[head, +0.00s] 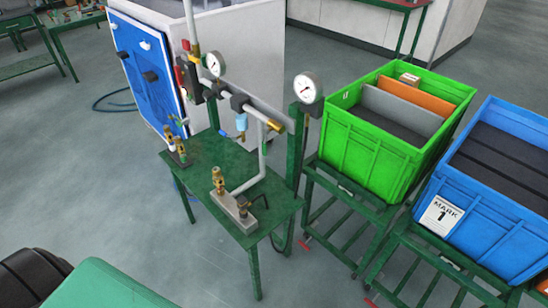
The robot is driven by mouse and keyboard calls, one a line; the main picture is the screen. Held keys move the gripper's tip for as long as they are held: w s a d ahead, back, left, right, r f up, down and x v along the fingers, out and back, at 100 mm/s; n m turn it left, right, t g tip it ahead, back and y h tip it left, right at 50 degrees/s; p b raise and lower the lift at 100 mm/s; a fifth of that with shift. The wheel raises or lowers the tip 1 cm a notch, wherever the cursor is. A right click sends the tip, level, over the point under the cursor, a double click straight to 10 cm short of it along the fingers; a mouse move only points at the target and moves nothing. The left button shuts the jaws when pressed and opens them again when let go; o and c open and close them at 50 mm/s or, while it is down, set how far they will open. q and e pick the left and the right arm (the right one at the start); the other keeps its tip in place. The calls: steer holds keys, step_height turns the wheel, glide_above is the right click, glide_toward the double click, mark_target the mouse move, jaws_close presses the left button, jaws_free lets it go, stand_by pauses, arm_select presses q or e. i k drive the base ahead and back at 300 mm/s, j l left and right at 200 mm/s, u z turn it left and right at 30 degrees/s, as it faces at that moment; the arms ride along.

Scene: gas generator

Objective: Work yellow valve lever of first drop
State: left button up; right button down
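A grey pipe run (232,97) slopes down to the right above a small green table (205,166). A pressure gauge (215,64) sits on its left part. A light blue fitting (241,122) hangs below the pipe, with a small part under it too small to make out. A yellow-brass piece (274,126) is at the right end, where a pipe drops to the table. A small yellow piece (195,59) shows beside the upright pipe at the left. I cannot tell which is the first drop's lever, or its position. Neither gripper is in view.
Brass fittings (218,180) on a metal block (233,213) and another fitting set (178,148) stand on the table. A second gauge (307,88) is on a green post. Green (372,160) and blue (485,220) crates stand right. Floor (150,230) in front is clear.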

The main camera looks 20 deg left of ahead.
mark_target(187, 54)
steer(key=u, duration=1.3)
steer(key=i+j, duration=0.15)
steer(key=j, duration=0.15)
steer(key=i+j, duration=0.15)
steer(key=j, duration=0.2)
steer(key=i+j+z, duration=0.1)
steer(key=j, duration=0.2)
